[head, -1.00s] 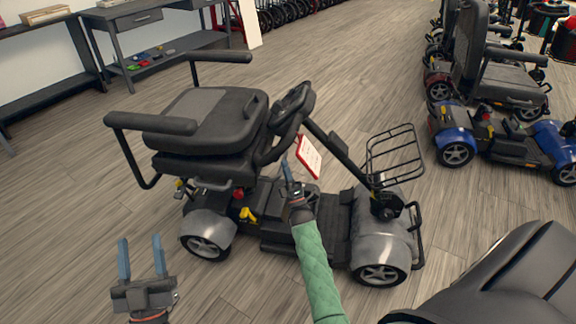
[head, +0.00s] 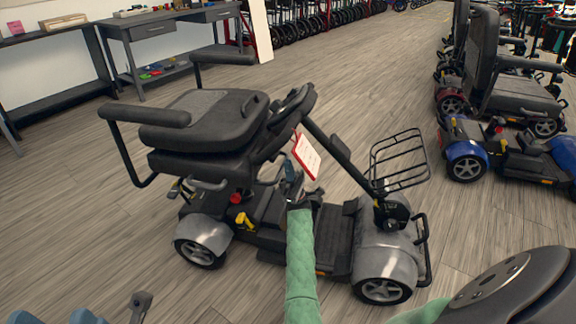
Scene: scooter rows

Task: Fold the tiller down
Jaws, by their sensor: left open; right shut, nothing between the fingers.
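The grey and black scooter stands in the middle. Its tiller (head: 343,155) slants from the front deck up and left, with its handlebar head (head: 292,104) close to the front of the seat (head: 208,118). A red-edged white tag (head: 306,156) hangs beside the tiller. My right gripper (head: 291,166), on the green-sleeved arm, is shut and empty below the handlebar head, near the tag; whether it touches anything is unclear. My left gripper (head: 58,317) is open at the bottom left corner, mostly cut off by the frame and away from the scooter.
A wire basket (head: 398,160) is on the scooter's front. A blue scooter (head: 508,150) and a larger dark scooter (head: 508,85) stand at the right. A grey workbench (head: 170,24) is at the back left. The floor (head: 75,190) left of the scooter is clear.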

